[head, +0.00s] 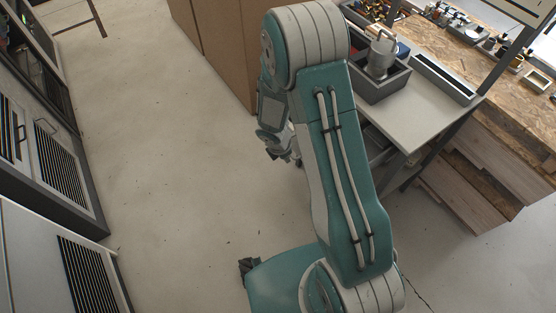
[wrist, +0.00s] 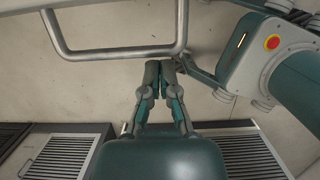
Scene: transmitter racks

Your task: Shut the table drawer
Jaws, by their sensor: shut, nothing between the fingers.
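The table (head: 418,118) has a pale grey top and dark legs and stands right of my arm in the head view. A grey part shows under its top, largely hidden by my arm. I cannot tell whether it is the drawer or how far out it stands. My gripper (wrist: 159,68) is shut and empty in the wrist view, its fingertips together above the floor. In the head view the gripper is partly hidden behind my arm, left of the table.
A dark bin (head: 384,88) holding a metal can (head: 381,54) sits on the table. Cardboard-brown panels (head: 222,45) stand behind. A wooden workbench (head: 500,95) is at right, grilled racks (head: 58,165) at left. A bent metal tube (wrist: 120,53) crosses the wrist view. Floor between is clear.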

